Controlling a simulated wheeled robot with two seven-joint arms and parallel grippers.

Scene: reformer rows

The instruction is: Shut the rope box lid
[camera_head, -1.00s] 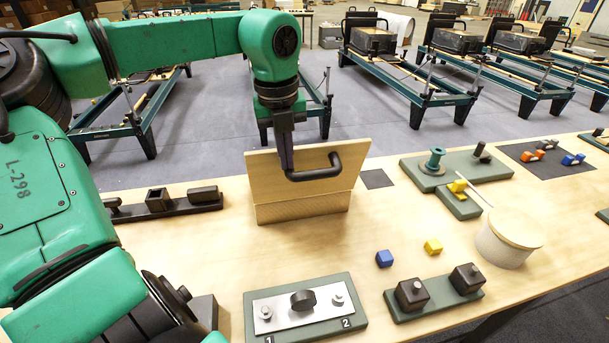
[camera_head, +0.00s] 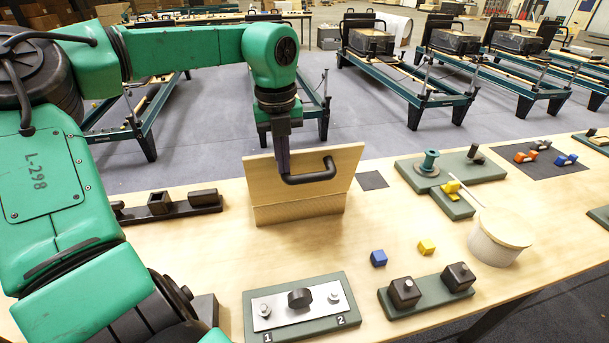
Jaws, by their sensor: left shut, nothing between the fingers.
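The rope box (camera_head: 300,208) is a light wooden box near the back edge of the table. Its lid (camera_head: 262,175) stands raised, with a black bar handle (camera_head: 318,178) on the face toward me. My left gripper (camera_head: 284,170) points down at the lid, its fingers shut and empty by the left end of the handle. It looks close to or touching the lid or handle; I cannot tell which. The inside of the box is hidden. My right gripper is not in view.
A black holder strip (camera_head: 168,205) lies left of the box. In front are a green-based plate with a knob (camera_head: 298,306), a block with two dark cubes (camera_head: 428,292), blue (camera_head: 378,258) and yellow (camera_head: 427,247) cubes, and a round lidded tub (camera_head: 497,240). Table between is clear.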

